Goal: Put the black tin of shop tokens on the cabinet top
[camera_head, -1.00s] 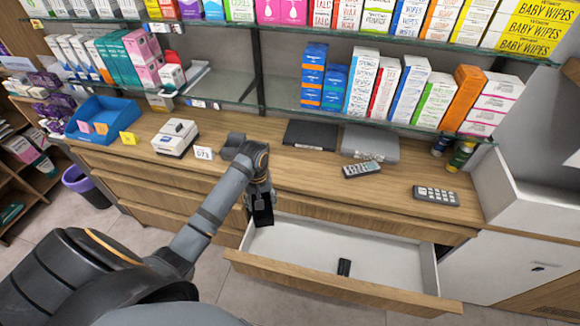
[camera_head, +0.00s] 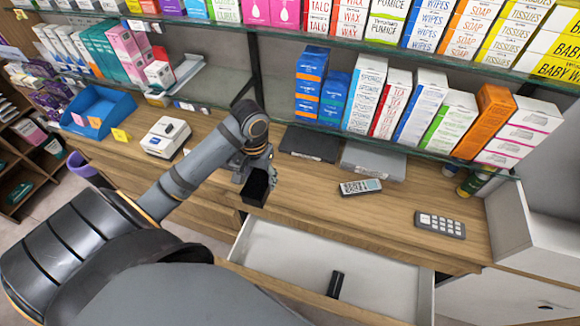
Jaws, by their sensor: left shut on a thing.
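The black tin (camera_head: 255,190) is a small dark box held in my left gripper (camera_head: 257,176), whose fingers are shut on it. The gripper and tin are in the air near the front edge of the cabinet top (camera_head: 315,192), left of the open drawer (camera_head: 270,250). Whether the tin touches the wood cannot be told. The gripper's wrist hides part of the tin. My right gripper is not in view.
The drawer holds a small black object (camera_head: 335,284). On the cabinet top are a flat black box (camera_head: 308,143), a flat grey box (camera_head: 373,160), a remote (camera_head: 360,186), a keypad device (camera_head: 440,225), a white device (camera_head: 166,137) and a blue tray (camera_head: 98,108). Glass shelves with boxes overhang the back.

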